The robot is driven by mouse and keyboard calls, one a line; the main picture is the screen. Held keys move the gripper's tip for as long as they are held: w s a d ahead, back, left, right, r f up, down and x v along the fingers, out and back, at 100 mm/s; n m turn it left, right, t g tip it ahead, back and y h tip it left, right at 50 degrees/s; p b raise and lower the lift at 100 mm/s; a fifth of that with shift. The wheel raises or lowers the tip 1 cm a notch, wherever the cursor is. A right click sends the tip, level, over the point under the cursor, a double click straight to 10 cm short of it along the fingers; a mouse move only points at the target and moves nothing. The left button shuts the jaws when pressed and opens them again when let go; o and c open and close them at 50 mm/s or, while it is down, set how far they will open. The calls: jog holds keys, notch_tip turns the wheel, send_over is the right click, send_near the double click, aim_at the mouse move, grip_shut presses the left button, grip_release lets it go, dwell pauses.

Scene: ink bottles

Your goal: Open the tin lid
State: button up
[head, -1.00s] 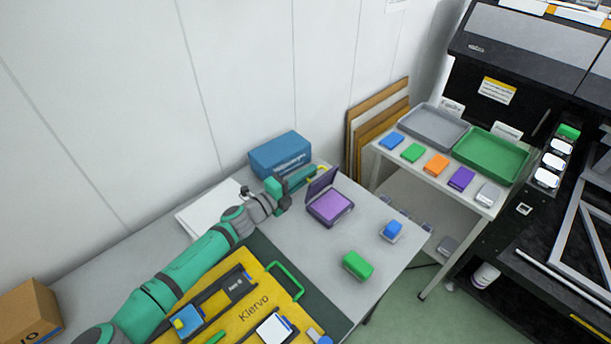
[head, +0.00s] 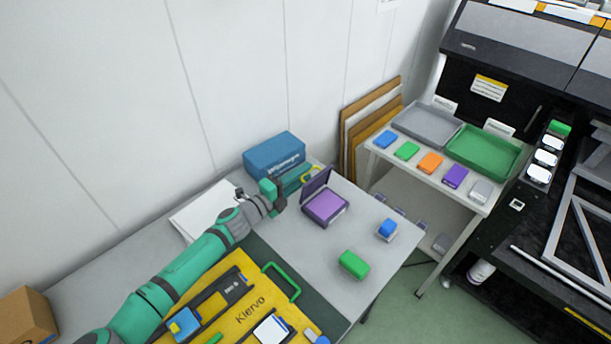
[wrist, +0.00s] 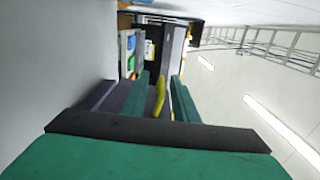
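The purple tin (head: 325,208) stands on the grey table in the head view. Its lid (head: 317,182) is hinged up, standing open and tilted back. In the wrist view my gripper (wrist: 162,100) shows two teal fingers spread apart, with nothing held. A yellow thing shows between them, farther off. A dark purple surface (wrist: 105,96) beside the left finger may be the lid; I cannot tell for sure.
A green block (head: 354,264) and a blue-topped bottle (head: 387,229) stand on the table's right part. A yellow Klervo case (head: 250,308) lies in front. The table around the tin's front is clear.

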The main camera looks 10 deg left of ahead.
jog(key=v, duration=1)
jog(key=shift+s+a, duration=0.2)
jog(key=shift+s, duration=0.1)
